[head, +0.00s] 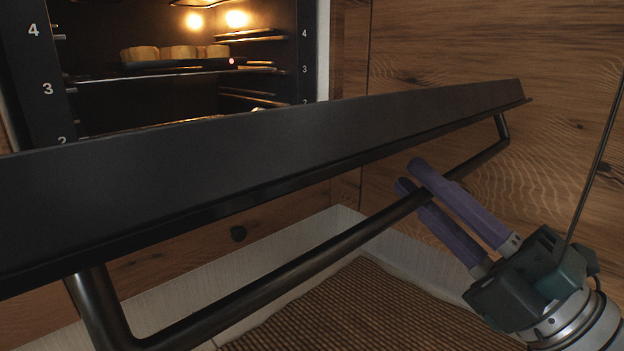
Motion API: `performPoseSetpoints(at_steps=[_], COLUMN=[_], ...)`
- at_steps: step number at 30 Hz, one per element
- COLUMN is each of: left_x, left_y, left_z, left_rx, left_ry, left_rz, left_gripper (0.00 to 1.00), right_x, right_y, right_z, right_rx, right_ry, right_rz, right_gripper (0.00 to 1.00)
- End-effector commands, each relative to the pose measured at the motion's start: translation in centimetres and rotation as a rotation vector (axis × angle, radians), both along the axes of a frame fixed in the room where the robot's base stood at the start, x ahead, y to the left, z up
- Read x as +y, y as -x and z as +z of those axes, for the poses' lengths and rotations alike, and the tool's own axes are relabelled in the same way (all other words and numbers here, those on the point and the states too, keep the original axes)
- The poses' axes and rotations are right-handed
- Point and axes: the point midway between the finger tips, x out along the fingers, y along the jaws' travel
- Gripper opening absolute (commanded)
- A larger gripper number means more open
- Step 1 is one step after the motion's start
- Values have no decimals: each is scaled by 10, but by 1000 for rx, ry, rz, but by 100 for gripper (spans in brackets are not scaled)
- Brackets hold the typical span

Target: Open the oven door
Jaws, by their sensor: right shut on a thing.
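The oven door (260,150) is tilted down and outward, partly open, with its dark top edge running across the view. Its black bar handle (290,270) runs along the front, from the lower left to the right. My right gripper (412,177) comes in from the lower right. Its two purple fingers are closed around the handle near its right end. Behind the door the lit oven cavity (150,100) shows at the upper left. My left gripper is not in view.
Inside the oven, bread-like pieces (175,53) sit on a dark tray at a rack. Wooden cabinet fronts (480,60) stand right of the oven. A brown woven mat (370,310) lies on the floor below the handle.

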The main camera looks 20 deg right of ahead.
Motion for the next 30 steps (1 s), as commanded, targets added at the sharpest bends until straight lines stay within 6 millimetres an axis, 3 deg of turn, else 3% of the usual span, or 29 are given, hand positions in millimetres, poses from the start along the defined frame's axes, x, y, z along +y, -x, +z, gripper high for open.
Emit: performPoseSetpoints(at_steps=[4,5,12,23,30], left_x=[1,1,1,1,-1], left_y=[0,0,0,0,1], left_z=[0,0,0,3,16], left_rx=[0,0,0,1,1], left_ry=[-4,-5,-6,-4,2], left_rz=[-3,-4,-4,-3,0], left_gripper=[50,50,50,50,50], right_x=[0,0,0,-2,-16], right_y=[0,0,0,6,44], right_z=[1,1,1,0,-21], right_rx=[-3,-3,-3,-5,7], right_ry=[-1,-1,-1,-2,-3], right_rz=[1,1,1,2,-2], right_gripper=[0,18,45,47,47])
